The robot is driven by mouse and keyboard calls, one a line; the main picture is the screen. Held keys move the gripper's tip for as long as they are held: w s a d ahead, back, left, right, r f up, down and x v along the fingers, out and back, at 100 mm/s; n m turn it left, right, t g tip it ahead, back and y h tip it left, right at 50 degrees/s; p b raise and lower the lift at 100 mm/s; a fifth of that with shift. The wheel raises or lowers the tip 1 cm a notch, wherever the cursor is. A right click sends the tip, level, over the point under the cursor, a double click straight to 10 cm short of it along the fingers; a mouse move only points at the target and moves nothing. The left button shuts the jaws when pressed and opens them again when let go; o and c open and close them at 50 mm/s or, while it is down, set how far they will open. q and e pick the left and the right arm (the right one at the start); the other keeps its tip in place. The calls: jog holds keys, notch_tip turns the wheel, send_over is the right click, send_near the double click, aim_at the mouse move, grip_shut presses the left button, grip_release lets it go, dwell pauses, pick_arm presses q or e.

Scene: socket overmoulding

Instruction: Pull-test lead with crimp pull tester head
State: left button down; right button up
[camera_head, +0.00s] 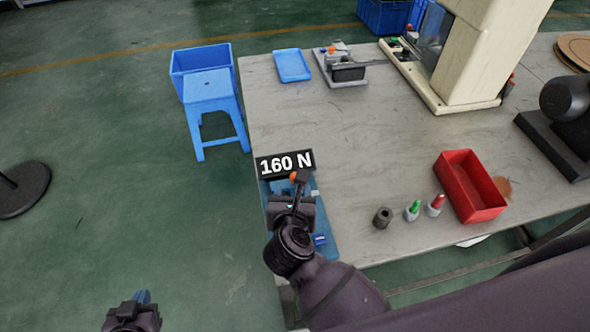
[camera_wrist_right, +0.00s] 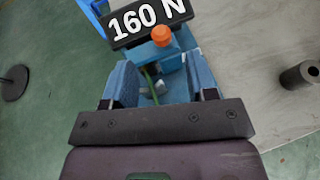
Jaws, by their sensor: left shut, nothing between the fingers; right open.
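The crimp pull tester head is a blue unit (camera_head: 330,240) at the table's left front edge, with a black display (camera_head: 285,164) reading 160 N. The display also shows in the right wrist view (camera_wrist_right: 148,20), above an orange knob (camera_wrist_right: 161,36). My right gripper (camera_wrist_right: 160,78) is open over the tester, its blue fingers apart on either side of the fixture. A thin green lead (camera_wrist_right: 150,83) shows between the fingers; its ends are hard to make out. My left gripper (camera_head: 141,298) is shut and empty, off the table at the lower left.
A dark cylinder (camera_head: 382,218), a green-topped part (camera_head: 413,210), a red-topped part (camera_head: 436,205) and a red bin (camera_head: 470,187) stand right of the tester. A blue tray (camera_head: 292,65) and a grey fixture (camera_head: 341,66) are behind. A blue stool (camera_head: 212,87) stands left.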

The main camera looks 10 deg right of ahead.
aim_at(287, 188)
jog(key=x, duration=1)
jog(key=shift+w+d, duration=0.15)
grip_shut()
